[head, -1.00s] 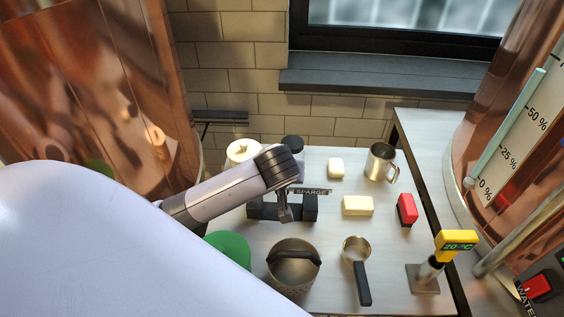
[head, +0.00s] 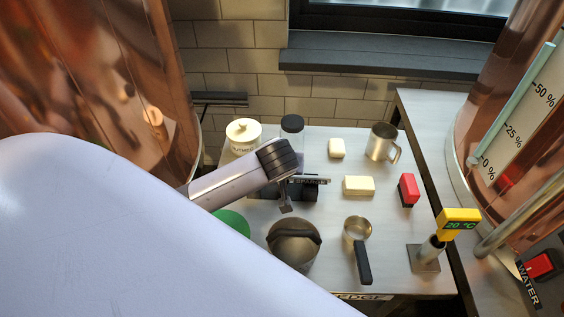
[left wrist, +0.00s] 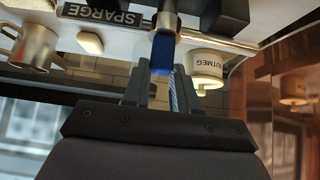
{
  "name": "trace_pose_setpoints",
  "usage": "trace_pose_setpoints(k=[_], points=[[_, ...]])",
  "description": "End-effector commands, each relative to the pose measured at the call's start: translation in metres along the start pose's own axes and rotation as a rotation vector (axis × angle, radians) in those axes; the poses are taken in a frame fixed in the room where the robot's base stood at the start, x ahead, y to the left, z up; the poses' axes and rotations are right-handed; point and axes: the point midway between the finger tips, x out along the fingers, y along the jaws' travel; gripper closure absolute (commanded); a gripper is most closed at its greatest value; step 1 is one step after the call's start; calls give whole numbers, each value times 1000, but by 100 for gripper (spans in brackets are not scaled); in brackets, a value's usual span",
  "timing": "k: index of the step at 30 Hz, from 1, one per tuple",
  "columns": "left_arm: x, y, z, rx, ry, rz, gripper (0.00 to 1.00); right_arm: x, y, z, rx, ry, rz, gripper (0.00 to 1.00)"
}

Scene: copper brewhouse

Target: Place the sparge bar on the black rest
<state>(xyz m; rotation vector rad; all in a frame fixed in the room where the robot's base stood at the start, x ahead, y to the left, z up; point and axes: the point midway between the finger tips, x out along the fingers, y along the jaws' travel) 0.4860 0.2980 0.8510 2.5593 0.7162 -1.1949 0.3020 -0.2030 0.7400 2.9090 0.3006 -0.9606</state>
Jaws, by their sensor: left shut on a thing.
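The black rest (head: 309,194) stands near the middle of the table, behind the pot, partly hidden by my left gripper (head: 287,207). In that wrist view, my left gripper (left wrist: 160,80) is shut on a blue part of the sparge bar (left wrist: 163,54). A thin metallic length (left wrist: 225,43) stretches right beside the dark rest (left wrist: 205,12). I cannot tell whether the bar touches the rest. My right gripper is not in view.
A pot (head: 292,250) and a scoop (head: 357,232) stand in front. A nutmeg jar (head: 243,134), dark-lidded jar (head: 292,124) and metal mug (head: 381,142) stand behind. Cream blocks (head: 358,185), a red block (head: 408,189) and a yellow thermometer (head: 459,222) are to the right.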

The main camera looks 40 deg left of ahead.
Motion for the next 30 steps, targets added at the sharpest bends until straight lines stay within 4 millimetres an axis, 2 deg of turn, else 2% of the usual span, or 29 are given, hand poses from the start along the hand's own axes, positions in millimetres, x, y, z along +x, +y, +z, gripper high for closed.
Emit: trace_pose_setpoints(k=[19,20,30], points=[[3,0,2,-2,3,2,100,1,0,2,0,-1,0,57],[3,0,2,-2,3,2,66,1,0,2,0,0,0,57],[3,0,3,0,1,1,66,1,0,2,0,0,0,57]])
